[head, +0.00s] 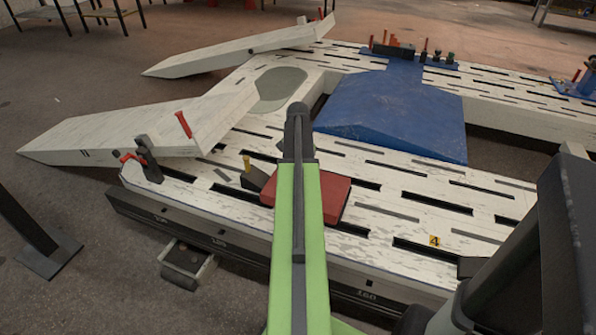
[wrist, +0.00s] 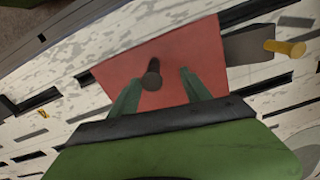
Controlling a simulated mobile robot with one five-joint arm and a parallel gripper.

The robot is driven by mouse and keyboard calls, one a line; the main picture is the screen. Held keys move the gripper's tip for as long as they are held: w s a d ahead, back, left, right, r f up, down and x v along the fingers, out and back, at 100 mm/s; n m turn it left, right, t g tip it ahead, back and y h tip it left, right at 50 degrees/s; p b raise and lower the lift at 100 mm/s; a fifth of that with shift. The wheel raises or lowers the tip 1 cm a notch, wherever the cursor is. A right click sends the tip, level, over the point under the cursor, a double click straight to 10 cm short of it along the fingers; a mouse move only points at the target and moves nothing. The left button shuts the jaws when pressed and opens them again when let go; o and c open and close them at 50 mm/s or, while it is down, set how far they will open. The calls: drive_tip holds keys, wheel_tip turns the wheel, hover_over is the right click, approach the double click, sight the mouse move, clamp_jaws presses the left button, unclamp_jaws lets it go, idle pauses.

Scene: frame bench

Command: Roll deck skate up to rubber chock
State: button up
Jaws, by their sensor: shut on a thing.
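The deck skate is a flat red plate (head: 334,196) lying on the white slotted deck, partly hidden by my green arm in the head view. In the wrist view the red skate (wrist: 190,48) carries a dark upright peg (wrist: 152,72). My gripper (wrist: 161,77) is shut on the skate, its two fingers on either side of that peg. The fingertips are hidden in the head view. The rubber chock is a dark wedge (head: 257,181) with a yellow handle, at the skate's left. In the wrist view the chock (wrist: 245,47) lies right against or very near the skate's edge; I cannot tell if they touch.
The white deck (head: 400,205) has many dark slots and a yellow "4" tag (head: 434,241). A blue raised cover (head: 390,112) stands behind the skate. White ramps (head: 130,130) lie at left, with a dark clamp (head: 148,160) near the deck's corner. An open drawer (head: 187,263) sticks out below.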

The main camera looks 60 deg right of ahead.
wheel_tip(320, 180, up, 8)
drive_tip(key=p, duration=0.6)
drive_tip(key=shift+f, duration=0.1)
